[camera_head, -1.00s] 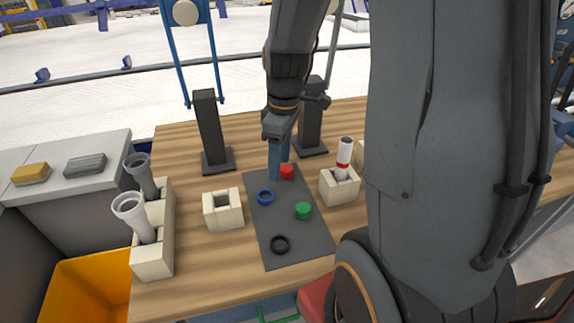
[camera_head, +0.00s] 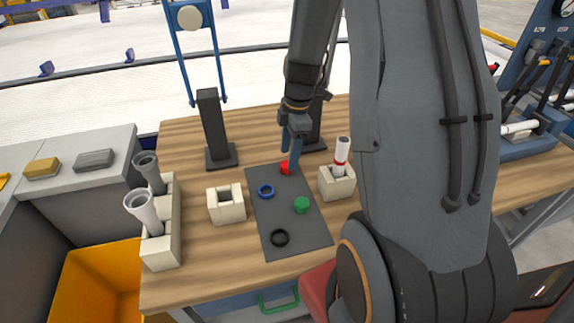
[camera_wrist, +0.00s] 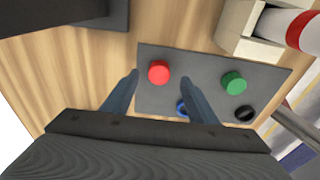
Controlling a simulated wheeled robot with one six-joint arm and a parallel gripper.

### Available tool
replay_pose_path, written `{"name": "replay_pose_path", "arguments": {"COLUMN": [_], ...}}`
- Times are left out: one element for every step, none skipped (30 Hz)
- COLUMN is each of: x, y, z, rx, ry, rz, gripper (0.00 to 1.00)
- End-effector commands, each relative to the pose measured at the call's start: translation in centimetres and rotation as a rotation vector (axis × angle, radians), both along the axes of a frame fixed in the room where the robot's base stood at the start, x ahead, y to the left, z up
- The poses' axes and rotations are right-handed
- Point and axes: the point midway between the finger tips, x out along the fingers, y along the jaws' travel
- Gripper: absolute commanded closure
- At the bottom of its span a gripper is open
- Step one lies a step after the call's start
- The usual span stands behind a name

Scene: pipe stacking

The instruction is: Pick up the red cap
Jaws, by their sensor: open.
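The red cap (camera_head: 286,168) lies on the dark grey mat (camera_head: 268,222), near the mat's far edge. In the wrist view the red cap (camera_wrist: 159,71) shows ahead of the two blue fingers, in line with the gap between them. My gripper (camera_head: 291,160) is open and empty, with its fingers down close to the cap in the head view. In the wrist view the fingertips of my gripper (camera_wrist: 160,76) stand apart on the cap's left and right. I cannot tell whether a finger touches the cap.
A blue ring (camera_head: 266,191), a green cap (camera_head: 302,205) and a black ring (camera_head: 280,238) lie on the same mat. A beige block (camera_head: 337,186) holding a red-banded white pipe (camera_head: 341,152) stands right of the mat. An empty beige block (camera_head: 226,206) stands left. Dark posts stand behind.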

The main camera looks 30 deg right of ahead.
Motion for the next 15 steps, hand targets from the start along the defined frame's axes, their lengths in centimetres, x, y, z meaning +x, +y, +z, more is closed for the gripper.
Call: {"name": "replay_pose_path", "arguments": {"x": [0.0,0.0,0.0,0.1,0.1,0.1,0.1,0.1,0.2,0.2,0.2,0.2,0.2,0.2,0.2], "y": [0.2,0.2,0.3,0.3,0.4,0.4,0.5,0.5,0.5,0.5,0.5,0.5,0.5,0.5,0.5], "z": [-0.5,-0.9,-1.3,-1.7,-2.1,-2.5,-2.7,-3.0,-3.2,-3.3,-3.4,-3.5,-3.5,-3.5,-3.5], "rx": [0.001,0.001,0.002,0.002,0.002,0.002,0.002,0.002,0.0,0.0,0.0,0.0,0.0,0.0,0.0], "ry": [0.004,0.004,0.004,0.005,0.004,0.003,0.003,0.003,0.002,0.001,0.0,0.0,0.0,0.0,0.0], "rz": [0.0,0.0,0.0,0.001,0.0,0.0,0.0,0.0,0.0,0.0,0.0,0.0,0.0,0.0,0.0], "gripper": [0.47,0.47,0.47,0.47,0.47,0.47,0.47,0.47,0.47,0.47,0.47,0.47,0.47,0.47,0.47]}}
